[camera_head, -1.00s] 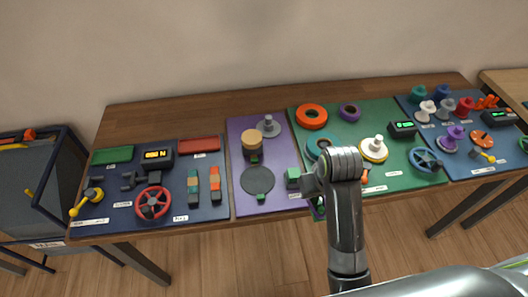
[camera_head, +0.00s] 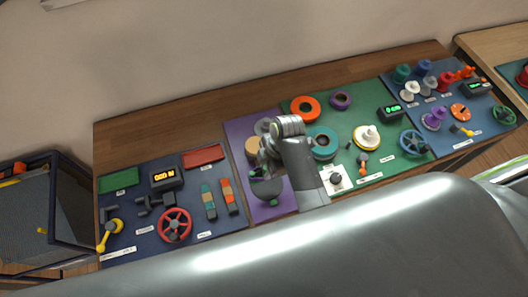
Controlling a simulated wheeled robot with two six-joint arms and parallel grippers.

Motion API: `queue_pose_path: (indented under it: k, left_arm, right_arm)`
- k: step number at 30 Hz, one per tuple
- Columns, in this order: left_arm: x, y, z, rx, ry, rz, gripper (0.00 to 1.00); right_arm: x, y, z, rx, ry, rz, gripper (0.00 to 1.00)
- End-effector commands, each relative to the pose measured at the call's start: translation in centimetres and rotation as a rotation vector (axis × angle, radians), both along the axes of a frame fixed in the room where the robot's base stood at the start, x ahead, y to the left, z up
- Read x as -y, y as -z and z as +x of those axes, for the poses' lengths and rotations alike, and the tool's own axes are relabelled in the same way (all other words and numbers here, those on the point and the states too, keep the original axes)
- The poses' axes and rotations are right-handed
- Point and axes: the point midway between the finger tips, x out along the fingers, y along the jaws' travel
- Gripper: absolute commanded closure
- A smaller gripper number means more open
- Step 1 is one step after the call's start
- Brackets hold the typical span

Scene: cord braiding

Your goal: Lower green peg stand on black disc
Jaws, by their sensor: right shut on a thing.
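The black disc (camera_head: 268,189) lies on the front part of the purple mat, with a small green block (camera_head: 272,202) at its front edge. My right gripper (camera_head: 262,167) is above the back part of the disc, and its arm reaches over from the right. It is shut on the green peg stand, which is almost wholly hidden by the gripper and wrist. I cannot tell whether the stand touches the disc. My left gripper is not in view.
A tan cylinder (camera_head: 251,148) stands just behind my right gripper on the purple mat (camera_head: 237,129). My arm covers much of the front.

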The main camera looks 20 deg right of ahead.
Motion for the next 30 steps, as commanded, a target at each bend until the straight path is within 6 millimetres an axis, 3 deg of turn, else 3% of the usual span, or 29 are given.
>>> queue_pose_path:
  k: [18,30]
  left_arm:
    - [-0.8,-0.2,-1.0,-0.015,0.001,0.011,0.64]
    - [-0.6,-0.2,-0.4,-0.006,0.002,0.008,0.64]
  right_arm:
    - [-0.1,4.8,-0.1,-0.001,-0.025,-0.002,1.0]
    - [-0.1,5.0,-0.1,0.0,-0.024,-0.001,1.0]
